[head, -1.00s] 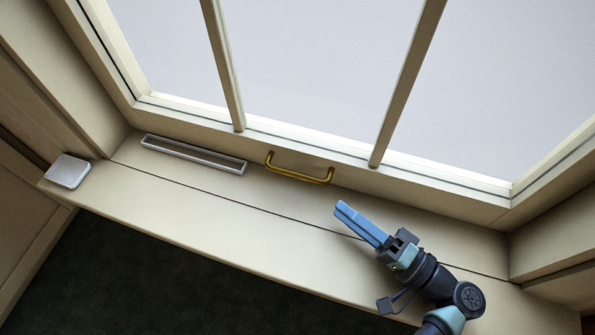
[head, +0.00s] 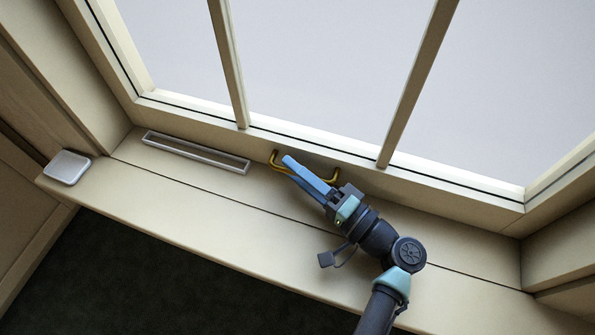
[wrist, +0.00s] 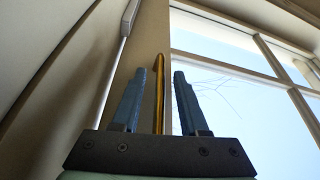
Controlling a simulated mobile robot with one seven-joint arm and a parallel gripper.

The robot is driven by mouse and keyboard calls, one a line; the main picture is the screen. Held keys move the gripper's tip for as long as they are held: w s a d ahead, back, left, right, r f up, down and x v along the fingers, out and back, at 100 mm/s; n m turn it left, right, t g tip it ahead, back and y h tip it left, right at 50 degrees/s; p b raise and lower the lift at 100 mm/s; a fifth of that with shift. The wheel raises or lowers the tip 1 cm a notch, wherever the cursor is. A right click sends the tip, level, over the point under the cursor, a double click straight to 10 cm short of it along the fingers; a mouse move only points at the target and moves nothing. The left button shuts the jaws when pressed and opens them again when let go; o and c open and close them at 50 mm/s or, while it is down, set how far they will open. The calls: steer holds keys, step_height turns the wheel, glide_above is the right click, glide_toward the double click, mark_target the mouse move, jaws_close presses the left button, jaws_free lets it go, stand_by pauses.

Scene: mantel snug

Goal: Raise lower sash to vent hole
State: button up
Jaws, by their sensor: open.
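The window sash (head: 430,187), cream-framed with upright bars, spans the head view. Its lower rail carries a brass pull handle (head: 275,160). My gripper (head: 290,165) is at this handle, and its blue fingers cover the handle's middle in the head view. In the wrist view my gripper (wrist: 157,85) is open. The brass handle (wrist: 158,80) shows in the gap between its two fingers, with space on both sides. Contact is not visible. I cannot identify a vent hole in these views.
A pale rectangular frame (head: 196,142) lies along the sill to the left of the handle.

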jaws_close()
stand_by(1.4)
